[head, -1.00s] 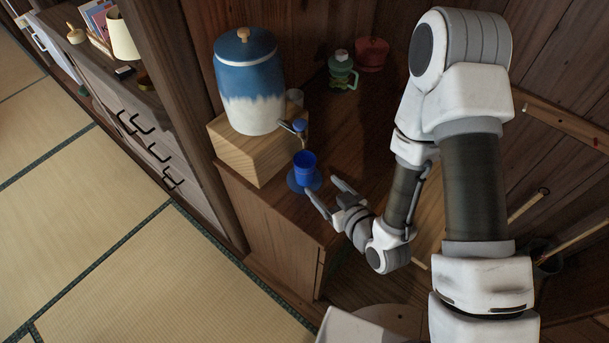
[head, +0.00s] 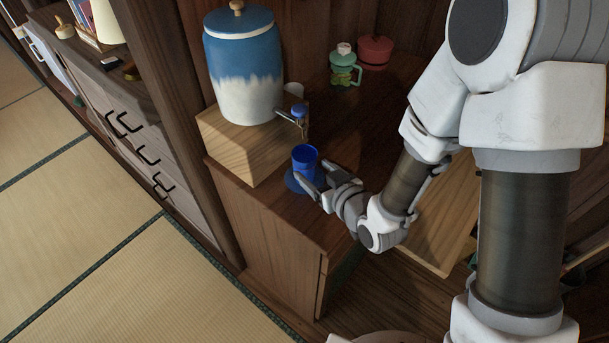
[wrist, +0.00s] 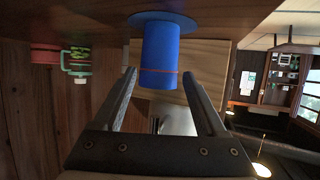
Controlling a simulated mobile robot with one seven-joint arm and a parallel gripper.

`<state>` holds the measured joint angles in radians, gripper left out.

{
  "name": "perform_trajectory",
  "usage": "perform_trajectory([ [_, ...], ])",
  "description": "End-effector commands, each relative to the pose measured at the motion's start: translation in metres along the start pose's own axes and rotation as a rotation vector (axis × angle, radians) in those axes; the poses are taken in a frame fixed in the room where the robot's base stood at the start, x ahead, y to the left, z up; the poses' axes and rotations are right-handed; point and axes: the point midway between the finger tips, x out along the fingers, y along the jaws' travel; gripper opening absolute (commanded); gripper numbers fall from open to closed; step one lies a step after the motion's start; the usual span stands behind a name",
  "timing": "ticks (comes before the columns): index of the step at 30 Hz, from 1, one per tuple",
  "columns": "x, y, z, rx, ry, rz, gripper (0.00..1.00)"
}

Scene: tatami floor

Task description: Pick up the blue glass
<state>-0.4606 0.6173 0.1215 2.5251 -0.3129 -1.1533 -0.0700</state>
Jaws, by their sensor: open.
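The blue glass (head: 304,158) stands upright on a round blue coaster (head: 293,181) near the front edge of the cabinet top, under the tap of the dispenser. In the wrist view the glass (wrist: 160,55) appears upside down, ahead of my fingertips and roughly centred between them. My gripper (head: 316,180) is open and empty, close to the glass on its right side. In the wrist view my gripper (wrist: 160,85) has its two fingers spread wide, with the glass's rim end near the tips. I cannot tell whether a finger touches the glass.
A blue and white dispenser (head: 245,70) with a tap (head: 298,113) stands on a wooden box (head: 235,146) behind the glass. A green cup (head: 345,68) and a red pot (head: 375,52) stand at the back.

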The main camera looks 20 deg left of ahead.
Motion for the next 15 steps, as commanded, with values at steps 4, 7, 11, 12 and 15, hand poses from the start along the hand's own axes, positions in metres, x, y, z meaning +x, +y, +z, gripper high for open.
perform_trajectory([
  [4,0.007,0.000,0.004,-0.002,0.004,-0.001,0.74],
  [7,0.010,0.000,0.004,-0.001,0.004,-0.001,0.74],
  [11,0.013,0.000,0.004,-0.002,0.004,0.000,0.74],
  [12,0.013,0.000,0.004,-0.002,0.004,0.001,0.74],
  [15,0.015,0.000,0.004,-0.001,0.004,0.002,0.74],
])
